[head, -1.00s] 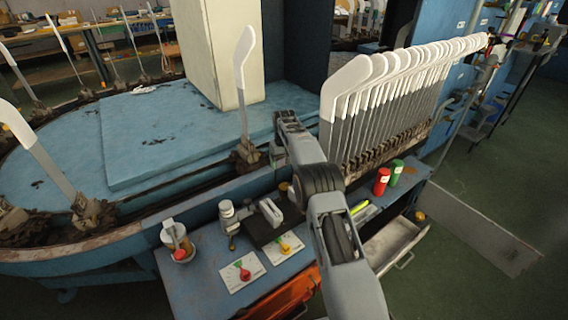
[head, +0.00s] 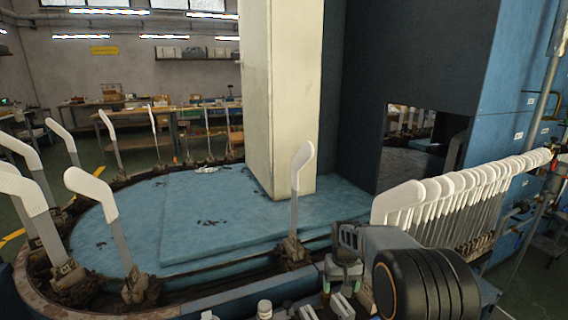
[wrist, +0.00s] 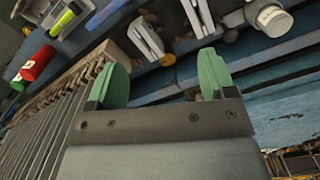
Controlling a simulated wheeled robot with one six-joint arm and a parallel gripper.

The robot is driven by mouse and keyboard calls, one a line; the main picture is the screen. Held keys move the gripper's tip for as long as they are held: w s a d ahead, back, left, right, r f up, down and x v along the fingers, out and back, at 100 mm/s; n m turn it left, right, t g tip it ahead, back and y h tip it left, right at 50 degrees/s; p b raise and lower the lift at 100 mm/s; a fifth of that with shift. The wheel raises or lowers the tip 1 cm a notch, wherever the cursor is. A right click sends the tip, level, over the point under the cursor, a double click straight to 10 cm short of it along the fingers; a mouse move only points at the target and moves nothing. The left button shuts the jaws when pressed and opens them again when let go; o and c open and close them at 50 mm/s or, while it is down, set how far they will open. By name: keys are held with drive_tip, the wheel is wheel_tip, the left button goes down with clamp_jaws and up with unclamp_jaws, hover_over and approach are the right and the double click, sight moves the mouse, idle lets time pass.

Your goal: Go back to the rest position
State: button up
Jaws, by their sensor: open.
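My gripper (head: 342,278) is at the bottom of the head view, right of centre, close in front of the machine's edge. The wrist view shows its two green fingertips (wrist: 163,78) spread apart with nothing between them. A white-tipped board (head: 299,200) stands upright on the oval track just left of and behind the gripper in the head view. A row of white-topped boards (head: 455,205) stands to the right of it.
The blue oval table (head: 210,225) carries more boards (head: 95,205) at left. A cream pillar (head: 285,90) rises behind.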

drive_tip(key=s+r+t+p, duration=0.4)
drive_tip(key=s+r+p, duration=1)
drive_tip(key=s+r, duration=0.8)
drive_tip(key=v, duration=0.3)
drive_tip(key=shift+a, duration=0.15)
drive_tip(key=shift+r+p, duration=0.3)
drive_tip(key=shift+p, duration=0.1)
drive_tip(key=shift+c, duration=0.2)
